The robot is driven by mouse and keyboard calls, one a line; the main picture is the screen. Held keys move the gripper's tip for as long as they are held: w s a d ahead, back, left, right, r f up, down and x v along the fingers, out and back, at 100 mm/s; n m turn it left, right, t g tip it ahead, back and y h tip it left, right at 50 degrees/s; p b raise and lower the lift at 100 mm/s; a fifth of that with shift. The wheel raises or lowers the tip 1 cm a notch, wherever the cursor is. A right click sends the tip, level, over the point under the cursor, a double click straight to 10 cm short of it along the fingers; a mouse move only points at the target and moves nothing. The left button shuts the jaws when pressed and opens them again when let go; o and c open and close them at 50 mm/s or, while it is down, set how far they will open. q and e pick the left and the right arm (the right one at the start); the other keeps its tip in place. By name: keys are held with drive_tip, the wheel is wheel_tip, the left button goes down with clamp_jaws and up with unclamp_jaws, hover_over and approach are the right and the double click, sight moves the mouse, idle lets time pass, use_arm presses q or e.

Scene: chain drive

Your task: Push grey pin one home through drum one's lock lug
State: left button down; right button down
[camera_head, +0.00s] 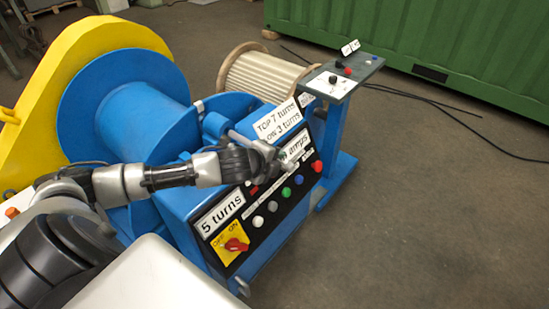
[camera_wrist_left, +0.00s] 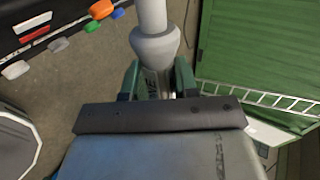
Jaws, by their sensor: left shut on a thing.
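The blue drum (camera_head: 125,95) stands at the left, with a blue lug (camera_head: 215,125) at its right side. A grey pin (camera_head: 243,137) runs from beside the lug down to the right, above the control panel. My left gripper (camera_head: 262,160) is shut on the grey pin; in the left wrist view the pin (camera_wrist_left: 155,45), with a thick round collar, stands between the green fingers (camera_wrist_left: 158,80). The pin's far end leaves the wrist view at the top. I cannot tell how deep the pin sits in the lug. My right gripper is not in view.
A sloping black control panel (camera_head: 262,207) with coloured buttons and a red switch lies below my left gripper. A yellow guard (camera_head: 50,85) is behind the drum. A wooden-slatted drum (camera_head: 258,75) and a grey stand (camera_head: 345,85) are beyond. Floor at the right is clear except cables.

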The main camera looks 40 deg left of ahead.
sight(237, 138)
use_arm(q)
drive_tip(key=shift+r+p, duration=0.1)
drive_tip(key=shift+p, duration=0.4)
idle(0.9)
drive_tip(key=shift+p, duration=0.3)
drive_tip(key=shift+w+a+p, duration=0.2)
drive_tip(key=shift+a+p, duration=0.3)
drive_tip(key=shift+a, duration=1.6)
drive_tip(key=shift+w+a+p, duration=0.2)
drive_tip(key=shift+a+p, duration=0.25)
drive_tip(key=shift+a, duration=1.6)
drive_tip(key=shift+w+a+p, duration=0.2)
drive_tip(key=shift+a+p, duration=0.65)
drive_tip(key=shift+a, duration=1.75)
drive_tip(key=c, duration=0.8)
unclamp_jaws()
